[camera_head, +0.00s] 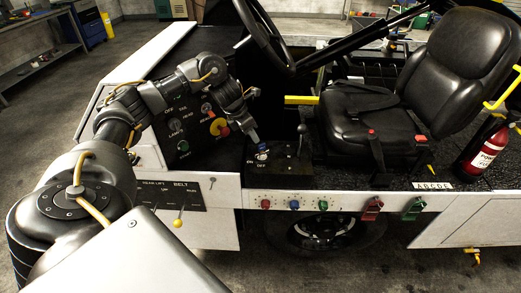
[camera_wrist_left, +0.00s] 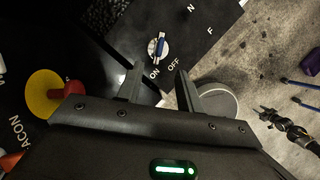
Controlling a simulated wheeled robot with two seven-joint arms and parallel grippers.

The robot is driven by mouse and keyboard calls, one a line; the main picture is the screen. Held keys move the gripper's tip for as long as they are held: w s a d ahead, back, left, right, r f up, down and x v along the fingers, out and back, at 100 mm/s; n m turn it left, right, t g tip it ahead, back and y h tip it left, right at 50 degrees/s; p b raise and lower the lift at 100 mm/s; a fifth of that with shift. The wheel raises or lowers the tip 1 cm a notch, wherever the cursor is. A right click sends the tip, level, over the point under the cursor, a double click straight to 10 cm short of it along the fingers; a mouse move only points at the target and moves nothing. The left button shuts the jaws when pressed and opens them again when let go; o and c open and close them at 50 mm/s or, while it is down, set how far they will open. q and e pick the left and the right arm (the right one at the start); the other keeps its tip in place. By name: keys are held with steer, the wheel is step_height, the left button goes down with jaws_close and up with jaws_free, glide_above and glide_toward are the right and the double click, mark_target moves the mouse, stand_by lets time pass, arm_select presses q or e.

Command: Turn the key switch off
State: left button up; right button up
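The key switch (camera_head: 262,155) is a round silver disc with a blue key, set on the black panel beside the seat. In the left wrist view the key switch (camera_wrist_left: 158,48) lies just beyond my fingertips, with ON and OFF printed beside it. The blue key stands nearly upright in that picture, its lower end towards the ON side; its exact setting is hard to tell. My left gripper (camera_head: 252,134) is above the switch, pointing down at it. In the left wrist view its fingers (camera_wrist_left: 160,80) are apart and empty, not touching the key. My right gripper is not in view.
A red and yellow emergency button (camera_wrist_left: 52,94) is close to the left gripper, left of its fingers. A black lever (camera_head: 301,138) rises right of the switch. The steering wheel (camera_head: 263,33) and the black seat (camera_head: 372,112) are behind. Belt levers (camera_head: 178,222) are below.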

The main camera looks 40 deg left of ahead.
mark_target(261, 151)
arm_select(q)
steer(key=p+x, duration=0.2)
steer(key=x, duration=0.8)
steer(key=shift+w+a+f+p, duration=0.1)
steer(key=shift+f+p, duration=0.2)
jaws_close()
